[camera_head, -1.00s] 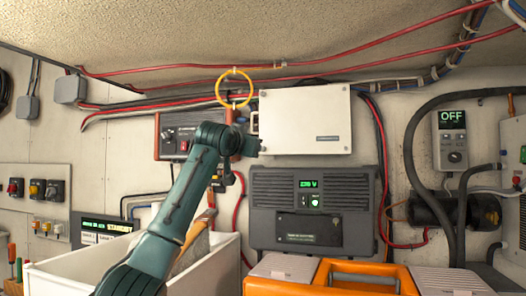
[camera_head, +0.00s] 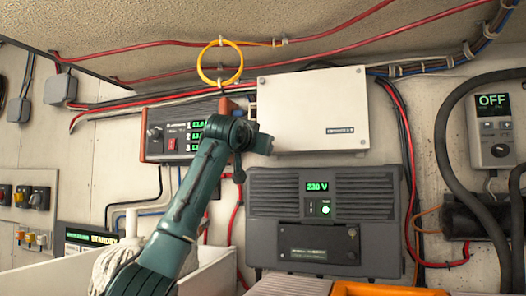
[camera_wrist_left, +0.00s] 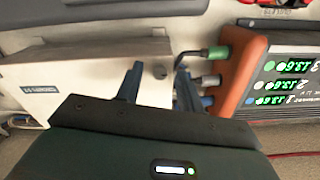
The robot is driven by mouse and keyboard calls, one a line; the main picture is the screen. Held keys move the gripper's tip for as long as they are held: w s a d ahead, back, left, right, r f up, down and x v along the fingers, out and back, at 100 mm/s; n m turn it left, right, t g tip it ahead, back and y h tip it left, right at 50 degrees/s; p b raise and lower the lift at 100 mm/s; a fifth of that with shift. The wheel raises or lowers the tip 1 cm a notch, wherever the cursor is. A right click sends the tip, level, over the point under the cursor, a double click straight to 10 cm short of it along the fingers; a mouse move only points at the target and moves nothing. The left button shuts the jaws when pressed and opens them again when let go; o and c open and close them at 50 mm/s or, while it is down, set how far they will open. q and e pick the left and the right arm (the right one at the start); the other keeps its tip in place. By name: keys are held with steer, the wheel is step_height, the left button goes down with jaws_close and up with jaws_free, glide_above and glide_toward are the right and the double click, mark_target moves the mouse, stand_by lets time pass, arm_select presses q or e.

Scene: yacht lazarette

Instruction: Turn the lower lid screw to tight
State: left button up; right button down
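The white box (camera_head: 315,105) is on the wall, with its flat lid facing out. A small dark round spot, apparently the lower lid screw (camera_wrist_left: 160,72), shows on the box face in the left wrist view, which is upside down. My left gripper (camera_head: 266,144) is at the box's lower left corner in the head view. In the left wrist view its two fingers (camera_wrist_left: 158,68) are apart, one on each side of the screw. I cannot tell whether they touch the box. The screw's slot direction is too small to read. My right gripper is not in view.
A charger (camera_head: 180,130) with an orange side and green readouts is left of the box. Plugs (camera_wrist_left: 212,54) stick out between them. A grey inverter (camera_head: 325,215) reading 230 V is below. A yellow cable loop (camera_head: 220,62) hangs above. A white bin (camera_head: 215,262) is lower left.

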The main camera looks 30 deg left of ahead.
arm_select(q)
steer(key=shift+w, duration=0.1)
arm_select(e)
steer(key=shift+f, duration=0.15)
arm_select(q)
steer(key=shift+r, duration=0.1)
steer(key=shift+c, duration=0.6)
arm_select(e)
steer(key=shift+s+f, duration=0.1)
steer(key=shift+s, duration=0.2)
arm_select(q)
jaws_close()
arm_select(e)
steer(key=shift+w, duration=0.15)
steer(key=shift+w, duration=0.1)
